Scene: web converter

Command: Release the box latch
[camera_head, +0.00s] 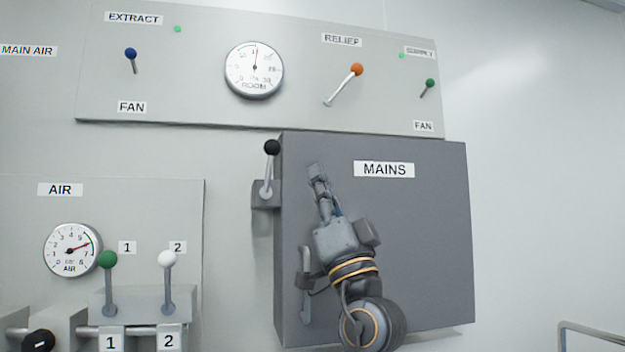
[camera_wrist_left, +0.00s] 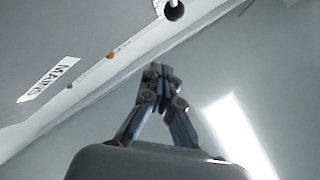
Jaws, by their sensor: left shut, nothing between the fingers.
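The grey MAINS box (camera_head: 425,240) is mounted on the wall and its front looks closed. A grey upright handle (camera_head: 306,270), perhaps the latch, is on the lower left of its front, partly hidden by my left arm. My left gripper (camera_head: 314,170) is shut and empty, in front of the box's upper left front, above that handle. Its closed fingers also show in the left wrist view (camera_wrist_left: 158,72), with the box face (camera_wrist_left: 90,25) at upper left. I cannot tell whether the fingers touch the box. My right gripper is not in view.
A lever with a black knob (camera_head: 272,148) stands on the box's left side. Above is a panel (camera_head: 200,65) with a gauge and several coloured levers. At lower left is the AIR panel (camera_head: 150,215) with green and white levers. The wall to the right is clear.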

